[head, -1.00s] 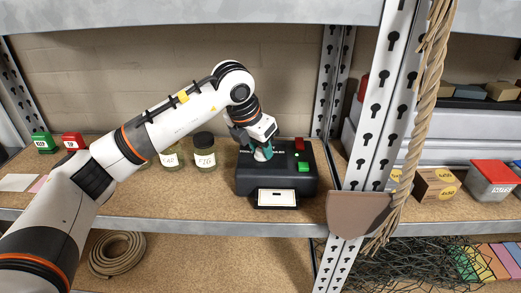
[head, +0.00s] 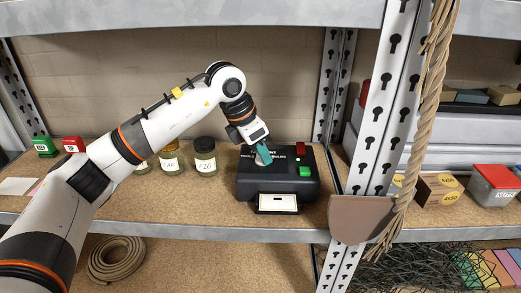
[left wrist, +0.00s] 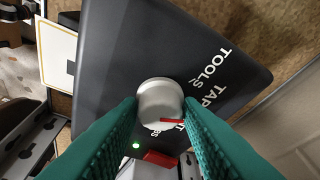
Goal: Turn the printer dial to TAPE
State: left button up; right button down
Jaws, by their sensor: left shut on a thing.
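The black printer (head: 280,185) stands on the shelf, with a white card (head: 277,203) at its front slot. My left gripper (head: 264,156) is over the printer's top, its teal fingers pointing down. In the left wrist view the round pale grey dial (left wrist: 160,100) sits between the two teal fingers, which are shut on it. A red mark shows at the dial's lower edge. The TOOLS label is readable beside the dial. The TAPE label is partly covered by a finger, and another label below is mostly hidden. My right gripper is not in view.
A perforated metal post (head: 375,140) with a hanging rope (head: 425,120) stands to the right.

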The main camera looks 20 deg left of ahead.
pick_arm(q)
jog(key=o, duration=1)
jog(key=shift+c, duration=0.2)
jog(key=v, duration=0.7)
jog(key=shift+r+b, duration=0.3)
jog(key=shift+b, duration=0.05)
jog(key=shift+f, duration=0.1)
